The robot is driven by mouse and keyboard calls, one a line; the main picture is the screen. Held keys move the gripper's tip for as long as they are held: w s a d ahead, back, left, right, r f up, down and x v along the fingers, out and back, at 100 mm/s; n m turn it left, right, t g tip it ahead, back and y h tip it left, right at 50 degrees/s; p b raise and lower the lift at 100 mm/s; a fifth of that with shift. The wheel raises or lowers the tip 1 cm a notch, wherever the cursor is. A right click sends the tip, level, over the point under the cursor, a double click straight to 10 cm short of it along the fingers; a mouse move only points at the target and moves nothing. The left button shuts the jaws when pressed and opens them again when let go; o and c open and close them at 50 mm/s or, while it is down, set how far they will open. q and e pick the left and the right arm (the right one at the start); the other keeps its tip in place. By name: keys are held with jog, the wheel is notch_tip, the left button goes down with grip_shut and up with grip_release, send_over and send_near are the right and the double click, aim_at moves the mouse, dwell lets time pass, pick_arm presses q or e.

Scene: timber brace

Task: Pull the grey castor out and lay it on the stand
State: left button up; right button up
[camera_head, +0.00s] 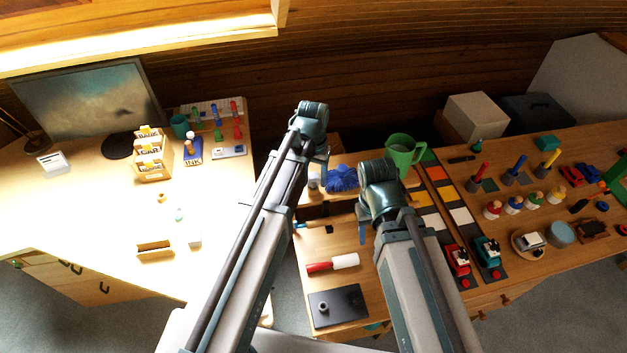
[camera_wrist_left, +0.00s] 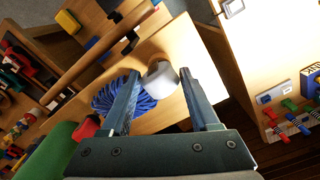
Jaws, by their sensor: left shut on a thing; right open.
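The castor, a pale grey-white rounded piece (camera_wrist_left: 161,80), sits between the two fingers of my left gripper (camera_wrist_left: 160,74) in the left wrist view. The gripper is shut on it, over a light wooden surface. In the head view the left gripper (camera_head: 318,178) is at the back shelf, beside a blue tuft (camera_head: 342,178), and the castor (camera_head: 313,183) shows only as a small pale patch. My right gripper (camera_head: 362,234) is open over the front wooden table, mostly hidden by its own arm. A dark plate with a small grey knob (camera_head: 350,303) lies on that table; I cannot tell whether it is the stand.
A red-and-white cylinder (camera_head: 345,261) lies behind the dark plate. The right table holds several toys and coloured pegs. The left desk has a monitor (camera_head: 95,97) and a wooden card box (camera_head: 153,160).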

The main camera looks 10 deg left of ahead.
aim_at(313, 175)
pick_arm(q)
grip_shut()
jog(key=shift+r, duration=0.1)
jog(key=shift+r+p, duration=2.6)
jog(key=shift+p, duration=0.15)
